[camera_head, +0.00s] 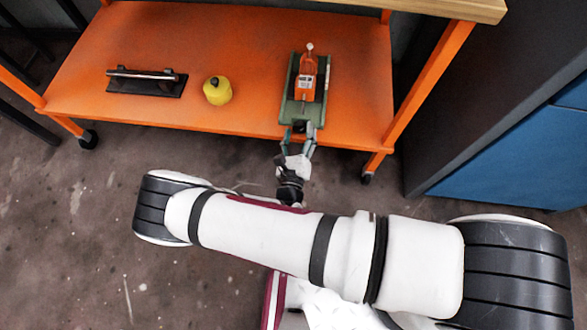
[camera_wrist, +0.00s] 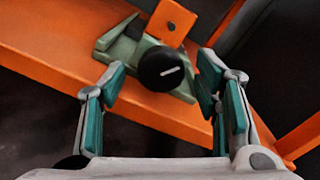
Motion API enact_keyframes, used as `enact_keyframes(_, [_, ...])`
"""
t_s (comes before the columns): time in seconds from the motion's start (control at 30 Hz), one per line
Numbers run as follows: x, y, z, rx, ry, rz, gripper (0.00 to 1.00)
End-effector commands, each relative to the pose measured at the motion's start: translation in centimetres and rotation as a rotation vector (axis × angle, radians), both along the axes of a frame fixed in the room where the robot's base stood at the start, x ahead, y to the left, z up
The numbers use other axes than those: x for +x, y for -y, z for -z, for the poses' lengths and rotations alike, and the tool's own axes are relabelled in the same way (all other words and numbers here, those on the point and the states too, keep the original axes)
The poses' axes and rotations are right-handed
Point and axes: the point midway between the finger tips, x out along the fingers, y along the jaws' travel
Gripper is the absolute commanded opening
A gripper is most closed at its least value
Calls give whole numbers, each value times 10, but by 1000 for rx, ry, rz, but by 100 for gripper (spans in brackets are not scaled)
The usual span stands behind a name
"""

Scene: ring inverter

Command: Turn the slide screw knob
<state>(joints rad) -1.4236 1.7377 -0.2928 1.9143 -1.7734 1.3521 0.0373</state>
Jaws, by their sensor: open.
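The slide screw knob (camera_wrist: 161,68) is a round black disc with a light line across its face. It is at the near end of a green slide base (camera_head: 291,108), which carries an orange block (camera_head: 307,78). In the wrist view the green base (camera_wrist: 122,48) and the orange block (camera_wrist: 171,21) show behind the knob. My gripper (camera_wrist: 159,82) is open, with one teal-padded finger on each side of the knob and gaps on both sides. In the head view my gripper (camera_head: 299,134) is at the near end of the base, and the knob is hard to make out there.
The base stands on an orange cart shelf (camera_head: 150,50), near its front edge. A yellow round container (camera_head: 217,91) and a black plate with a bar (camera_head: 146,82) stand to the left. An orange post (camera_head: 430,83) and a blue cabinet (camera_head: 510,150) are to the right.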

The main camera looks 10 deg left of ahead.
Motion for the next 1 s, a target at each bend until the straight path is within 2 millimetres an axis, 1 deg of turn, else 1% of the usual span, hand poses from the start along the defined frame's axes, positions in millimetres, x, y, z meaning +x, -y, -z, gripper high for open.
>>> enact_keyframes(0.67, [0, 0, 2, 739, 27, 0, 56])
enact_keyframes(0.7, [-10, -1, -1, 731, 22, -1, 56])
enact_keyframes(1.0, [-64, -3, -3, 726, 24, -2, 56])
